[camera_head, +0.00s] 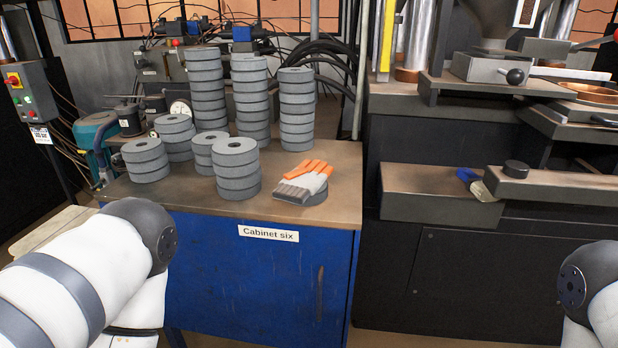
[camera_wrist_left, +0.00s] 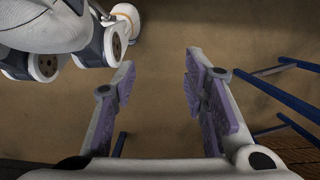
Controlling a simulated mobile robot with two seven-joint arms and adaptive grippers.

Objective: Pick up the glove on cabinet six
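The glove (camera_head: 304,181) is orange and white with a grey cuff.
Tall stacks of grey discs (camera_head: 250,100) stand behind the glove. A shorter stack (camera_head: 237,168) stands close to its left. A black machine with a ledge (camera_head: 430,195) and a blue-handled brush (camera_head: 474,184) is to the right. The cabinet top's front right corner (camera_head: 345,215) is bare.

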